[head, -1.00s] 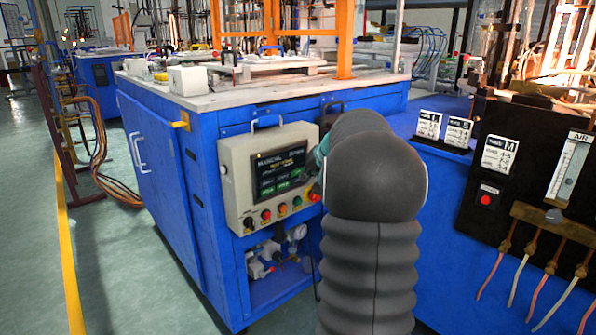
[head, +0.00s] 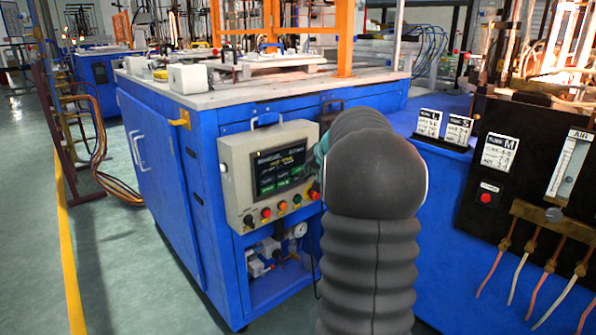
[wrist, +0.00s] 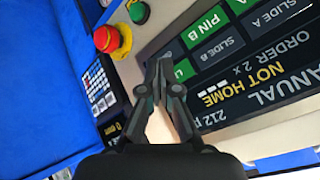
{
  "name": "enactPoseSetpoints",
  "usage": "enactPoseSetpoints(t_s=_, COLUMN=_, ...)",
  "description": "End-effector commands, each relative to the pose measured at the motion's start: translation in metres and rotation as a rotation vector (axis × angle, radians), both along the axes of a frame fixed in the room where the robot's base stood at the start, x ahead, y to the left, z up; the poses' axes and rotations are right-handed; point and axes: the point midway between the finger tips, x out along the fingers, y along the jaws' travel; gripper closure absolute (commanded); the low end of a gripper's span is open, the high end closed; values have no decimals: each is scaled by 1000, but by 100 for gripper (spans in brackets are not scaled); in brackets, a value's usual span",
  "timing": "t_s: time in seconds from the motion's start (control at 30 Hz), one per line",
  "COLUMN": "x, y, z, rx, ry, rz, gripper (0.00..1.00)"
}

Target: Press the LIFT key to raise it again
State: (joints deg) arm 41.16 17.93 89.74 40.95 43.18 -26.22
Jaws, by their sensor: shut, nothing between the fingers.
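The control panel's touch screen (head: 280,172) shows dark and green keys in the head view; its lettering is too small to read there. In the wrist view the screen (wrist: 228,118) is turned and reads MANUAL, NOT HOME, ORDER 2, with a green PIN B key (wrist: 208,22) and dark SLIDE A and SLIDE B keys. A green key (wrist: 183,70) is partly hidden behind my gripper (wrist: 160,68); its label is mostly covered, so I cannot tell whether it is LIFT. My gripper is shut and empty, tips over the screen edge; contact is unclear. My arm hides it in the head view.
A red emergency button (wrist: 107,39) on a yellow base and a keypad (wrist: 100,87) lie left of the fingers in the wrist view. The panel box (head: 235,185) is on the blue cabinet (head: 175,185). Open floor (head: 110,275) lies to the left.

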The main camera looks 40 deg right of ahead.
Motion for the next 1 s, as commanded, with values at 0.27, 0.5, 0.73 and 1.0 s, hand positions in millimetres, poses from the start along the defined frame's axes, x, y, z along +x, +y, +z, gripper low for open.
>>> enactPoseSetpoints(t_s=0.27, x=0, y=0, z=0, rx=0, ry=0, rz=0, gripper=100)
enactPoseSetpoints(t_s=0.5, x=3, y=1, z=0, rx=-1, ry=0, rz=1, gripper=100)
enactPoseSetpoints(t_s=0.73, x=9, y=1, z=1, rx=0, ry=-1, rz=0, gripper=100)
enactPoseSetpoints(t_s=1.0, x=9, y=1, z=0, rx=0, ry=0, rz=0, gripper=100)
